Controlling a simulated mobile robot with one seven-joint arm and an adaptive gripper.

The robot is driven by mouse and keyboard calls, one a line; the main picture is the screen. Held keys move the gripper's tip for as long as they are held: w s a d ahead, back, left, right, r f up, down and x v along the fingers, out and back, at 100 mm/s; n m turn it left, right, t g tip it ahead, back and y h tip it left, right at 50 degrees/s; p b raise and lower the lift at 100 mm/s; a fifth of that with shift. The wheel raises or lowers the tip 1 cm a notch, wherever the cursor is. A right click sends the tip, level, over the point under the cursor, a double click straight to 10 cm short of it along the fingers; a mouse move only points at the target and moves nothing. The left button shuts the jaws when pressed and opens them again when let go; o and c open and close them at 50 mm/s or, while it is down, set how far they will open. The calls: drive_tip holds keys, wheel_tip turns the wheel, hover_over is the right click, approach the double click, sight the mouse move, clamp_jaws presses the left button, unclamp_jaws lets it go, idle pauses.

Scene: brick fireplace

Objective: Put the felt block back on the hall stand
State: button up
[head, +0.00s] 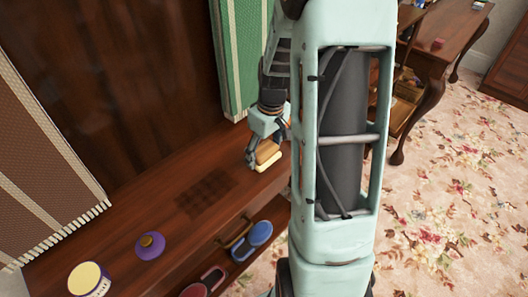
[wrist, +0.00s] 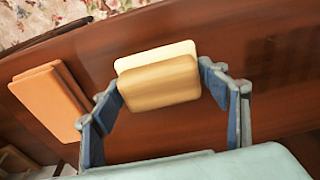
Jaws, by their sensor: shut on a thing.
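The felt block (head: 268,153) has a tan body and a cream layer along one side. It also shows in the wrist view (wrist: 160,82), between the two fingers of my gripper (wrist: 165,85). My gripper (head: 264,148) is shut on it, low over the far end of the wooden top of the hall stand (head: 130,222). I cannot tell whether the block touches the top. In the wrist view, the stand's reddish-brown wood (wrist: 270,60) lies behind the block.
An orange block-like thing (wrist: 48,92) lies left of the block in the wrist view. Blue brushes or similar (head: 258,236) lie below. Brown and green fringed textiles hang behind.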

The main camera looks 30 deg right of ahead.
sight(268, 151)
drive_tip(key=o, duration=1.1)
drive_tip(key=shift+f, duration=0.1)
drive_tip(key=r, duration=0.4)
drive_tip(key=s+r+p, duration=0.1)
drive_tip(key=r, duration=0.3)
drive_tip(key=r+p, duration=0.1)
drive_tip(key=r, duration=0.3)
drive_tip(key=shift+s+d+r, duration=0.15)
drive_tip(key=shift+s+d, duration=0.05)
drive_tip(key=shift+d, duration=0.1)
